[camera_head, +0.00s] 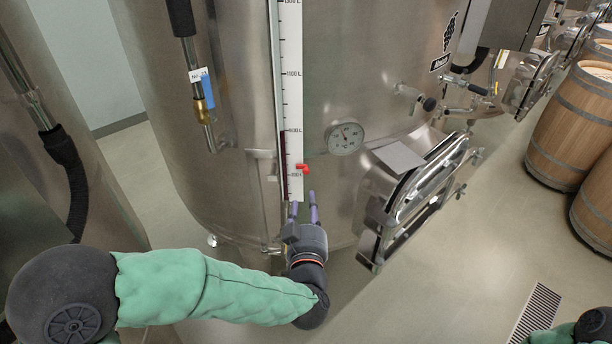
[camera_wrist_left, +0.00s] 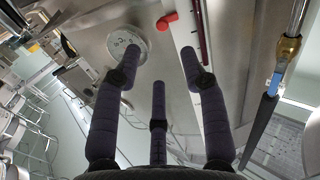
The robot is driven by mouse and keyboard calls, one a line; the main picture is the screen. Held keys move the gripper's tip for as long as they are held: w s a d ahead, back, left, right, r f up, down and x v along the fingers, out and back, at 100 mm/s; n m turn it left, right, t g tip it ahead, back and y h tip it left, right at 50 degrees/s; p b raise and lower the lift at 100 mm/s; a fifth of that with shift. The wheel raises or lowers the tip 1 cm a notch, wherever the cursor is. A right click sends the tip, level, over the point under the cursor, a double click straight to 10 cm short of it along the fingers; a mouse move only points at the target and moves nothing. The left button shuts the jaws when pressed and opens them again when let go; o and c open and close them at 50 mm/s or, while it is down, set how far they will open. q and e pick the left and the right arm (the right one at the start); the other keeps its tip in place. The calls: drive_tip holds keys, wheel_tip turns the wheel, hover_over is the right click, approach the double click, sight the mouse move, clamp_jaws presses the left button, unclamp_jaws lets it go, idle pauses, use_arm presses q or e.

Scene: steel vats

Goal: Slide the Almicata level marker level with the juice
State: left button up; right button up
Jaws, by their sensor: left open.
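The red level marker (camera_head: 302,168) sits at the right edge of the white scale (camera_head: 294,70) on the steel vat (camera_head: 235,120), near its lower end. The marker also shows in the left wrist view (camera_wrist_left: 167,21). The juice (camera_head: 284,180) shows as a dark red column in the thin tube along the scale's left side; its exact top is hard to make out in the head view. My left gripper (camera_head: 303,203) is open and empty just below the marker, fingers pointing up at the vat, apart from the marker. My right gripper is out of view.
A round dial (camera_head: 346,138) is right of the scale. A hatch (camera_head: 425,190) juts out further right. A pipe with a brass fitting (camera_head: 202,108) stands left of the scale. Wooden barrels (camera_head: 570,125) stand at the far right, and a floor grate (camera_head: 537,312) lies below them.

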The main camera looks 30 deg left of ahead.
sight(306, 172)
use_arm(q)
drive_tip(key=b+x, duration=0.1)
drive_tip(key=x, duration=0.9)
drive_tip(key=shift+w+a+r+b, duration=0.2)
drive_tip(key=shift+w+a+b, duration=0.1)
clamp_jaws()
